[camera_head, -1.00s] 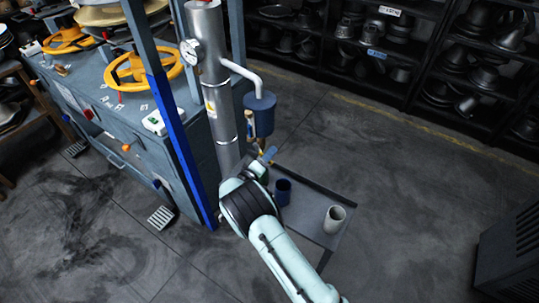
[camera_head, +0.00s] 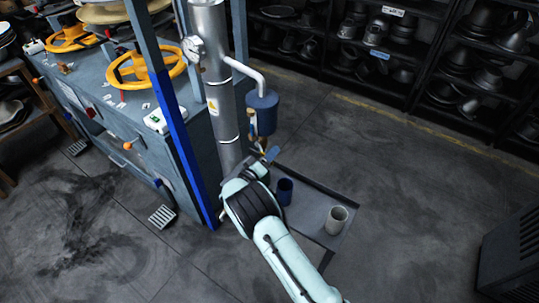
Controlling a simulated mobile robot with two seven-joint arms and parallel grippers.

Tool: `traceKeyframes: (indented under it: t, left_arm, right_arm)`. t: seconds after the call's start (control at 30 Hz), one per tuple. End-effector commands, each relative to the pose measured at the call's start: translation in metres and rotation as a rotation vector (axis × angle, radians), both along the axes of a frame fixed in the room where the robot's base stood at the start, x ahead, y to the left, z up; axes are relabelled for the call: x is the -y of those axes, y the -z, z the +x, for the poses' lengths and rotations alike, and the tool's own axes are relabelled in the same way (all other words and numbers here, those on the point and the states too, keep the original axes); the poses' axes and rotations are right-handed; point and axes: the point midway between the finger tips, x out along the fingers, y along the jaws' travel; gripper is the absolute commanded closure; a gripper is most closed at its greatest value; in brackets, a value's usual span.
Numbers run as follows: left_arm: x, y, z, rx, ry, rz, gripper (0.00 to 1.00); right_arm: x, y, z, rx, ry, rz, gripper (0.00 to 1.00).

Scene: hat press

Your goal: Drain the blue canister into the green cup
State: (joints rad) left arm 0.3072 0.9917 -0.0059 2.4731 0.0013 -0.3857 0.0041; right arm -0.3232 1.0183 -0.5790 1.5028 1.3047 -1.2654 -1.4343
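The blue canister (camera_head: 262,114) hangs beside the tall metal cylinder, joined to it by a pale bent pipe (camera_head: 246,72). A small brass-coloured fitting (camera_head: 252,128) shows at its left side. My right gripper (camera_head: 265,157) is just below the canister, by a small blue piece; its fingers are too small and too much hidden by my arm to read. No green cup shows. A dark blue cup (camera_head: 285,191) and a grey-beige cup (camera_head: 337,219) stand upright on a grey tray (camera_head: 311,202), below and right of the gripper. My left gripper is out of view.
The metal cylinder (camera_head: 222,112) with a gauge (camera_head: 192,48) stands left of the canister. A blue-grey press bench (camera_head: 108,120) with yellow handwheels (camera_head: 147,68) is at left. Dark shelves (camera_head: 420,45) line the back. A dark box (camera_head: 512,255) stands at right. Floor between is clear.

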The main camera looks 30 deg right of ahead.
Motion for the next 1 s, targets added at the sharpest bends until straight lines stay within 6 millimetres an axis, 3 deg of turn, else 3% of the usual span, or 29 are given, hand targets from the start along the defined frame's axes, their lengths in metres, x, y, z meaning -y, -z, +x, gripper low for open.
traceKeyframes:
  t: [0.23,0.37,0.8,1.0]
  left_arm:
    - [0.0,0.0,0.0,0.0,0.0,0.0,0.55]
    - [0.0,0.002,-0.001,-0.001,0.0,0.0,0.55]
    - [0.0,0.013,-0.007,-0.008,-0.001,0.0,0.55]
    - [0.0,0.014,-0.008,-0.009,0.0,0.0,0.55]
  right_arm:
    - [-0.001,0.0,-0.001,-0.001,0.0,0.0,0.55]
    - [-0.012,0.001,-0.005,-0.002,-0.001,0.001,0.55]
    - [-0.097,0.001,-0.04,-0.001,-0.003,0.0,0.55]
    - [-0.119,0.0,-0.049,0.0,-0.001,0.0,0.55]
